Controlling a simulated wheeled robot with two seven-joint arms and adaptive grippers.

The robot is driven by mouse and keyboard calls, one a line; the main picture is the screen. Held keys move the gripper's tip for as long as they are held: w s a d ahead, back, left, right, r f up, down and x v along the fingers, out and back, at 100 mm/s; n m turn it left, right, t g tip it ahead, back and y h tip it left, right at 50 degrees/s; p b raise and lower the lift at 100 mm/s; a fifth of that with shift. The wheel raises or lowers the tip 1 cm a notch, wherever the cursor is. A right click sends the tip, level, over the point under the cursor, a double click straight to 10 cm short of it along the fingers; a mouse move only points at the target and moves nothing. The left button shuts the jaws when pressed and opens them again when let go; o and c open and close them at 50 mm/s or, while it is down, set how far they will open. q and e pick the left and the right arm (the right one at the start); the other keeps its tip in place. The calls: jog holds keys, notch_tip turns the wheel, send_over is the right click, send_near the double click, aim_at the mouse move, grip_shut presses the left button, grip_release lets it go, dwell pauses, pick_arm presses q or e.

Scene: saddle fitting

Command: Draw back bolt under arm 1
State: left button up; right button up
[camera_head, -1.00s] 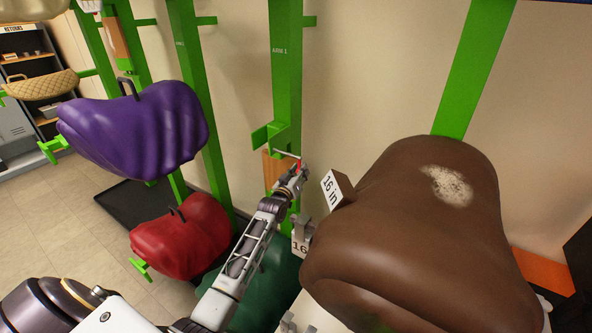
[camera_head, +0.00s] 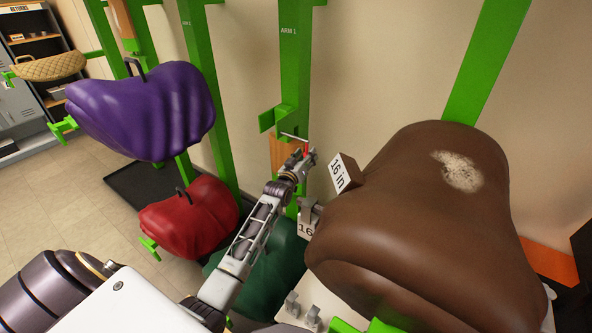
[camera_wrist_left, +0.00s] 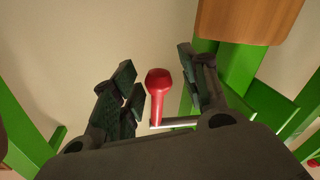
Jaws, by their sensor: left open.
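The bolt under arm 1 has a red knob (camera_wrist_left: 158,82) and a thin silver rod (camera_wrist_left: 175,123), both plain in the left wrist view. In the head view the rod (camera_head: 293,137) sticks out below the green bracket of the post marked ARM 1 (camera_head: 294,75). My left gripper (camera_head: 308,156) is at the bolt. In the left wrist view its fingers (camera_wrist_left: 160,88) are open, one on each side of the knob, with a visible gap on both sides. In the head view the fingers mostly hide the knob. My right gripper is not in view.
A purple saddle (camera_head: 145,110), a red one (camera_head: 190,215) and a green one (camera_head: 265,270) lie to the left and below. A wooden block (camera_head: 283,153) is behind the gripper.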

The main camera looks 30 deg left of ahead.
pick_arm(q)
jog(key=s, duration=1.1)
jog(key=shift+s+d, duration=0.25)
jog(key=shift+d, duration=0.2)
jog(key=shift+f, duration=0.1)
dwell(0.6)
